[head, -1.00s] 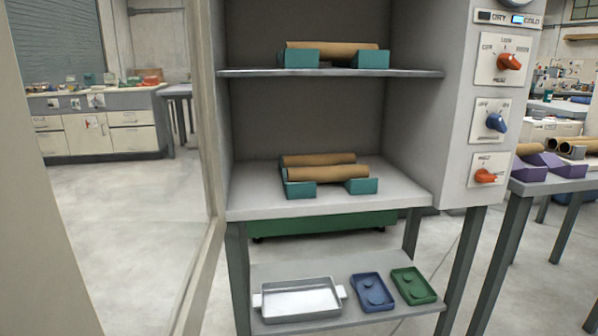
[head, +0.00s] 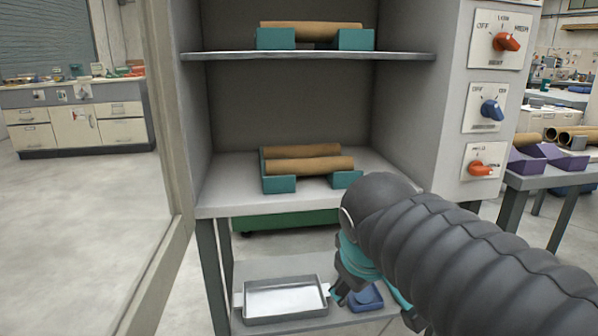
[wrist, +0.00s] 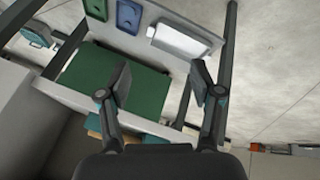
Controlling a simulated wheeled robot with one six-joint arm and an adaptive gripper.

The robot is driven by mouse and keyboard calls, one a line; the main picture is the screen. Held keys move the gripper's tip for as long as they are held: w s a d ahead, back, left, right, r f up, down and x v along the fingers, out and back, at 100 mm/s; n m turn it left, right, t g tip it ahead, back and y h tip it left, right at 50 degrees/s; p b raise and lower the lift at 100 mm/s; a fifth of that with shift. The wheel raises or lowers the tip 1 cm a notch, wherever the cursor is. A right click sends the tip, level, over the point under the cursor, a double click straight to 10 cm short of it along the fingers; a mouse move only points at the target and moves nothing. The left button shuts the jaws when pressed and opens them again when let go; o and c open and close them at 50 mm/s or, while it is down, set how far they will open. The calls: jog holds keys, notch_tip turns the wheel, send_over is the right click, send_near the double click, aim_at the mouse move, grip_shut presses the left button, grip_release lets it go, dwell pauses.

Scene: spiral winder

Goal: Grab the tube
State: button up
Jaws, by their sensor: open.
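Brown cardboard tubes lie on teal cradles inside the open grey cabinet. One tube (head: 311,25) rests on the upper shelf. On the lower shelf, a front tube (head: 310,165) and a rear tube (head: 302,151) lie side by side. My gripper is low in front of the cabinet, below the lower shelf and apart from the tubes. Its two fingers (wrist: 163,85) are spread and empty in the wrist view. In the head view my arm covers the right front corner of the lower shelf. Small brown and teal bits show behind the fingers in the wrist view.
An open door (head: 158,150) stands at the cabinet's left. Control knobs (head: 490,111) are on its right side. A low shelf below carries a metal tray (head: 285,297) and a blue dish (head: 366,298). A table with purple cradles (head: 560,156) and more tubes stands at right.

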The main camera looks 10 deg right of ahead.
jog(key=w+a+r+n+t+h+b, duration=0.1)
jog(key=w+a+r+n+h, duration=0.1)
jog(key=w+r+n, duration=0.35)
jog(key=w+a+r+n+h+b, duration=0.1)
jog(key=w+a+r+n+b, duration=0.15)
jog(key=w, duration=0.65)
jog(key=n+t+h+b, duration=0.1)
jog(key=n+t+h, duration=0.1)
jog(key=n+h, duration=0.15)
send_near(306, 164)
jog(key=shift+n, duration=0.45)
jog(key=b+x, duration=0.1)
jog(key=x, duration=0.5)
jog(key=shift+b, duration=0.3)
jog(key=shift+b+x, duration=0.6)
jog(key=shift+x, duration=1.95)
jog(key=c, duration=0.9)
